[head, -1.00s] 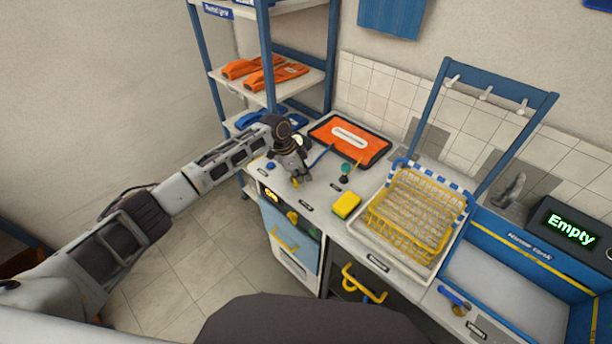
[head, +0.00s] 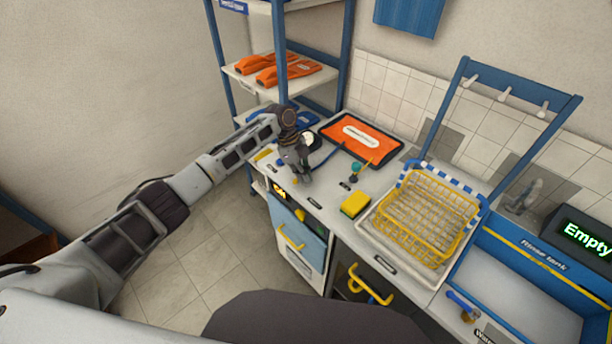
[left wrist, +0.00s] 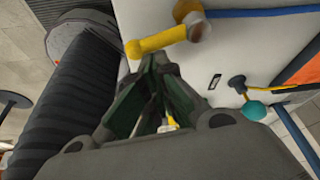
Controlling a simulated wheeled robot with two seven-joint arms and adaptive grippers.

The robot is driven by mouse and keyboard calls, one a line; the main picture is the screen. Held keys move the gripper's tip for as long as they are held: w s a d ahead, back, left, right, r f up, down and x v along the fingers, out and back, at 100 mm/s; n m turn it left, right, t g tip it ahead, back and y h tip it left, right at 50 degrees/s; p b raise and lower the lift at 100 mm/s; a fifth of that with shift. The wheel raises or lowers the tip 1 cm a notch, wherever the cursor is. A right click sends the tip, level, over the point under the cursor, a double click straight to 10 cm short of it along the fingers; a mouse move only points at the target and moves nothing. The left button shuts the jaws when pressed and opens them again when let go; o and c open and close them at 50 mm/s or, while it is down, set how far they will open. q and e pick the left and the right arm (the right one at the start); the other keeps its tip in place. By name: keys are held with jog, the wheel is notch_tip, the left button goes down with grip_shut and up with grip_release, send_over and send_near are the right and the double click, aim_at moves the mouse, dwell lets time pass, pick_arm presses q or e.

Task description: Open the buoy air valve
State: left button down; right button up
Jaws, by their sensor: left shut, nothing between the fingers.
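The buoy air valve shows best in the left wrist view as a yellow lever (left wrist: 158,41) on a round yellow and grey body, with a blue hose running off to the right. In the head view a small yellow piece (head: 263,154), probably this lever, shows left of my gripper; the rest is hidden. My left gripper (head: 305,180) points down over the counter's left end. In the left wrist view its fingertips (left wrist: 160,62) are together and empty, close to the lever's underside; I cannot tell whether they touch it. My right gripper is not in view.
An orange buoy (head: 352,132) lies in a dark tray behind. A teal knob (head: 355,168), a yellow sponge (head: 355,204) and a yellow wire basket (head: 428,215) stand to the right. A blue shelf rack (head: 222,60) rises behind the arm.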

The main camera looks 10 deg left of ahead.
pick_arm(q)
jog(key=shift+a, duration=0.2)
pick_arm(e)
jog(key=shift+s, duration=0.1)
pick_arm(q)
jog(key=shift+s+d, duration=0.1)
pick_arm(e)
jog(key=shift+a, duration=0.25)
pick_arm(q)
jog(key=shift+s+d+r+p, duration=0.25)
jog(key=shift+d+p, duration=0.2)
jog(key=shift+d, duration=0.15)
jog(key=shift+s+d+r+p, duration=0.1)
jog(key=shift+s+d+p, duration=0.2)
jog(key=shift+d+p, duration=0.25)
jog(key=shift+s+d+r+p, duration=0.25)
jog(key=shift+d+p, duration=0.1)
jog(key=shift+d, duration=0.3)
jog(key=b+v, duration=0.2)
jog(key=v, duration=0.7)
jog(key=shift+a+r, duration=0.25)
jog(key=shift+a, duration=0.05)
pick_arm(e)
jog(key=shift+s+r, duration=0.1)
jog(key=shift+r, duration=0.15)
pick_arm(q)
jog(key=shift+w, duration=0.15)
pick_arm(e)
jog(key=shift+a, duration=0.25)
